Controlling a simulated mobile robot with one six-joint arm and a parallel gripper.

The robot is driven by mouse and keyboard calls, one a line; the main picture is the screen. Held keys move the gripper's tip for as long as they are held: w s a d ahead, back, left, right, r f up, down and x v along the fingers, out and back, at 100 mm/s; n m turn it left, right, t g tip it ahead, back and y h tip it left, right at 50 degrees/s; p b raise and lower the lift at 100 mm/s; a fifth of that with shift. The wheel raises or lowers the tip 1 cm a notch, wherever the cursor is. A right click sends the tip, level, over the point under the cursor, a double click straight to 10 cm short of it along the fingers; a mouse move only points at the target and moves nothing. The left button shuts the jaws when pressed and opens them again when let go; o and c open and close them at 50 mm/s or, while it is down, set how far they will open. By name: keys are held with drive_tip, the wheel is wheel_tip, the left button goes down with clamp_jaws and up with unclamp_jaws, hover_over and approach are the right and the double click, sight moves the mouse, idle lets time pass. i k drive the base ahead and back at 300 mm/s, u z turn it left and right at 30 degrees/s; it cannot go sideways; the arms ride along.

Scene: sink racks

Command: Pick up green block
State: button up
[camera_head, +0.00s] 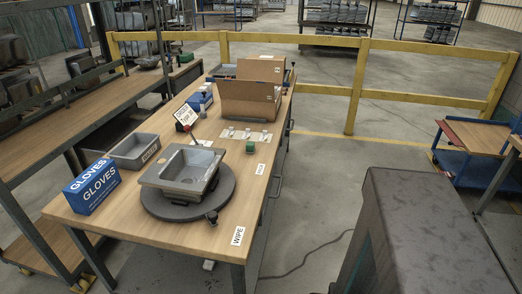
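A small green block (250,147) sits on the wooden table, right of centre, close to the table's right side. It stands just behind and to the right of a grey sink. The block is small in this view, so its details are hard to tell. My gripper is not in view.
The grey sink (185,168) rests on a dark round turntable (222,205). A blue gloves box (93,187) and grey tray (133,151) stand left. Cardboard boxes (247,105) stand behind the block. A yellow railing (355,85) runs beyond. Table around the block is mostly clear.

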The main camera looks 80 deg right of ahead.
sight(250, 146)
drive_tip(key=z, duration=1.3)
drive_tip(key=k, duration=0.1)
drive_tip(key=u, duration=2.05)
drive_tip(key=i, duration=0.85)
drive_tip(key=z, duration=4.1)
drive_tip(key=i, duration=0.1)
drive_tip(key=u, duration=2.25)
